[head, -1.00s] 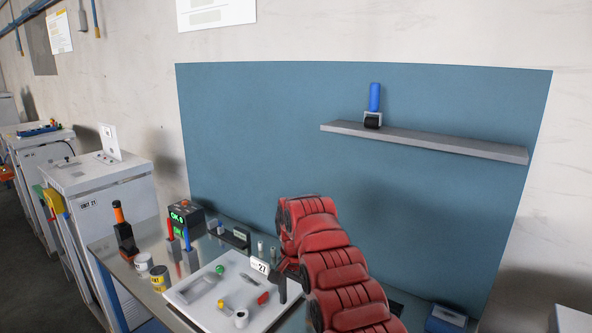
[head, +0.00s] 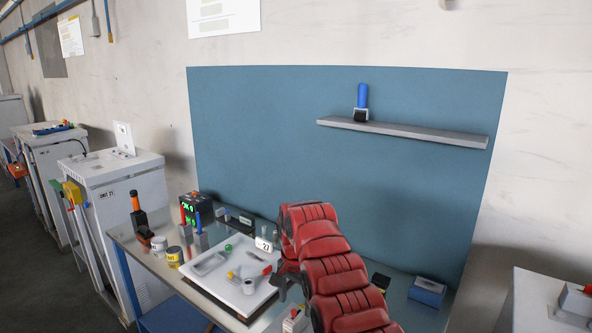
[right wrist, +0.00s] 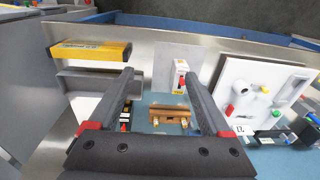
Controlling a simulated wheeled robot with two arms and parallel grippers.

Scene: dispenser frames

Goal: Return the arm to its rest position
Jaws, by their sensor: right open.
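My right arm, red, reaches in from the bottom of the head view. Its dark gripper (head: 283,288) is above the table, beside the right edge of the white tray (head: 205,289). In the right wrist view its two fingers (right wrist: 159,75) are spread wide with nothing held between them. Below and between them I see a brown block-like piece (right wrist: 170,115) and a small white and red device (right wrist: 181,77). The red arm hides part of the table behind it. My left gripper is not in view.
The table (head: 395,308) carries the tray with small parts, cans (head: 174,257), an orange-topped tool (head: 139,214) and a blue box (head: 427,292). A shelf (head: 420,134) with a blue-handled roller (head: 362,98) is on the blue panel. White cabinets stand left and right.

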